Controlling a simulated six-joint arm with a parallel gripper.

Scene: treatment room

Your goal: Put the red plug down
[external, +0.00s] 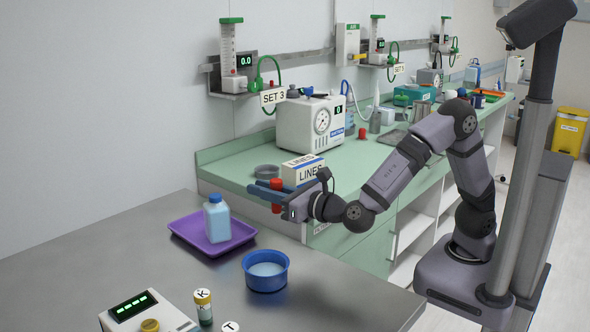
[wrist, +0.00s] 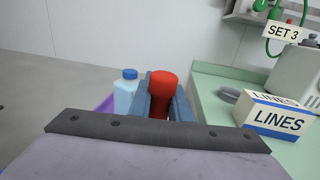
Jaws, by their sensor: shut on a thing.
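The red plug (wrist: 162,84) is held upright between the two blue fingers of my gripper (wrist: 162,104) in the wrist view. In the external view the plug (external: 276,184) shows above and below the fingers of my gripper (external: 268,192). My gripper is shut on it. It is in the air near the gap between the grey metal table (external: 335,300) and the green counter (external: 232,172). The exact height above the surfaces is hard to tell.
On the grey table are a purple tray (external: 184,238) with a blue-capped bottle (external: 217,222), a blue bowl (external: 282,282), a vial (external: 203,306) and a display box (external: 150,318). A LINES box (external: 303,168) and round grey dish (external: 266,172) stand on the counter.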

